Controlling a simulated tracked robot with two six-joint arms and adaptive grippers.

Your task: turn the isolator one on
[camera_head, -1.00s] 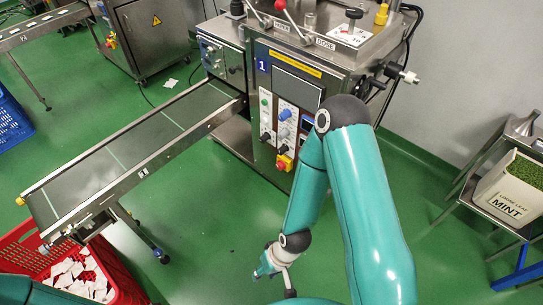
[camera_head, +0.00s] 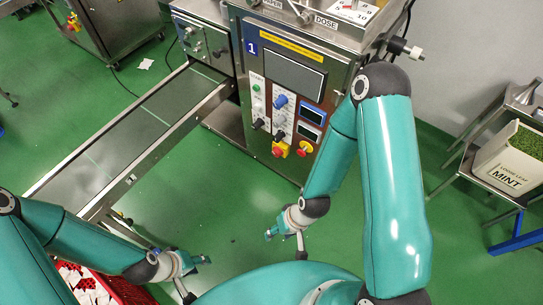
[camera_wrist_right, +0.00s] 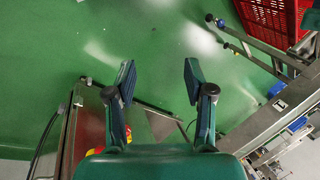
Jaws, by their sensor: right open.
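Machine 1's front panel (camera_head: 277,103) faces me in the head view, with a blue "1" plate. My left gripper (camera_head: 199,278) is lower left, fingers apart, seemingly empty.
A conveyor (camera_head: 130,140) runs from the machine to the lower left. A red crate (camera_head: 128,290) with white packets is partly behind my left arm. A mint bin (camera_head: 510,160) stands on a rack at right. Green floor (camera_head: 225,195) before the panel is clear.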

